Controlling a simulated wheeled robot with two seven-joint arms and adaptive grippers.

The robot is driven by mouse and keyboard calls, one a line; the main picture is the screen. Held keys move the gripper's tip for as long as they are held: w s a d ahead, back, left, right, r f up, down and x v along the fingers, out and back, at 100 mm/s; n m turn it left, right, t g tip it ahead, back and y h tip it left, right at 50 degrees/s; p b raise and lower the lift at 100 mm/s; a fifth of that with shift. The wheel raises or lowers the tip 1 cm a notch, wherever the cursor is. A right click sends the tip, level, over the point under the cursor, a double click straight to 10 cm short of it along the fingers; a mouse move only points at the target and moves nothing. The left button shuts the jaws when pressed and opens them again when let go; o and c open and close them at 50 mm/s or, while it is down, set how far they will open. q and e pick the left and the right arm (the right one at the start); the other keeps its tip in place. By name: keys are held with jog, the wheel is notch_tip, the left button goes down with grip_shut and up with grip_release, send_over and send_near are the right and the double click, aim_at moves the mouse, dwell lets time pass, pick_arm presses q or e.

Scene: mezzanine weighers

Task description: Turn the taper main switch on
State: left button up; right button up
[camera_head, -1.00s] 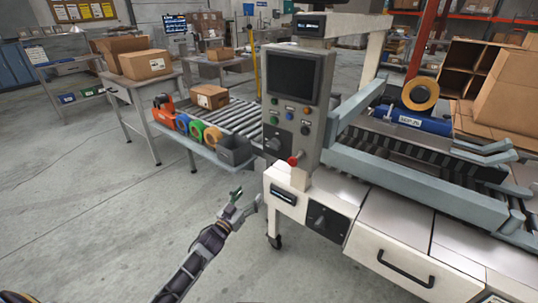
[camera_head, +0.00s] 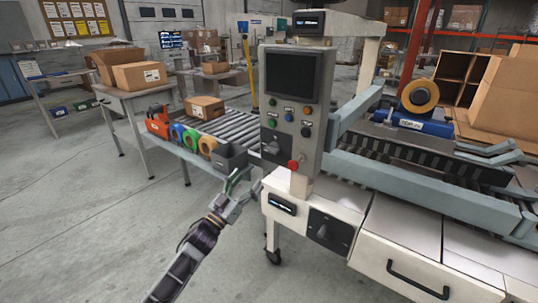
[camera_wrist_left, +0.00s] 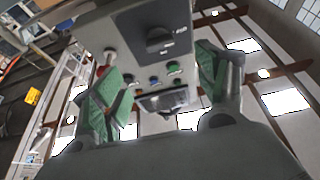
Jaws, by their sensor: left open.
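The taper's grey control panel (camera_head: 294,110) stands upright in the head view, with a dark screen, coloured buttons and a red mushroom button (camera_head: 294,165). A dark rotary knob (camera_head: 271,148) sits at its lower left. Another black rotary switch (camera_head: 325,231) is on the white base below. I cannot tell from labels which is the main switch. My left gripper (camera_head: 243,186) is open and empty, left of and below the panel, apart from it. In the left wrist view, the panel knob (camera_wrist_left: 160,40) shows upside down beyond the open green-padded fingers (camera_wrist_left: 158,92). My right gripper is out of view.
A roller conveyor (camera_head: 230,128) with a grey bin (camera_head: 232,157), tape rolls (camera_head: 192,139) and a carton (camera_head: 205,107) lies behind my left gripper. The taper's white base and drawer (camera_head: 400,265) fill the lower right. The floor at left is clear.

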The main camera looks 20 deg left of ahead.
pick_arm(q)
jog(key=shift+w, duration=0.2)
jog(key=b, duration=0.1)
send_near(270, 152)
jog(key=shift+x, duration=2.9)
jog(key=shift+b+x, duration=0.35)
jog(key=shift+x, duration=0.65)
jog(key=shift+w+d+r, duration=0.1)
jog(key=shift+w+r, duration=0.05)
jog(key=shift+w, duration=0.3)
jog(key=shift+w+d+r, duration=0.15)
jog(key=shift+w+r, duration=0.05)
jog(key=shift+w, duration=0.2)
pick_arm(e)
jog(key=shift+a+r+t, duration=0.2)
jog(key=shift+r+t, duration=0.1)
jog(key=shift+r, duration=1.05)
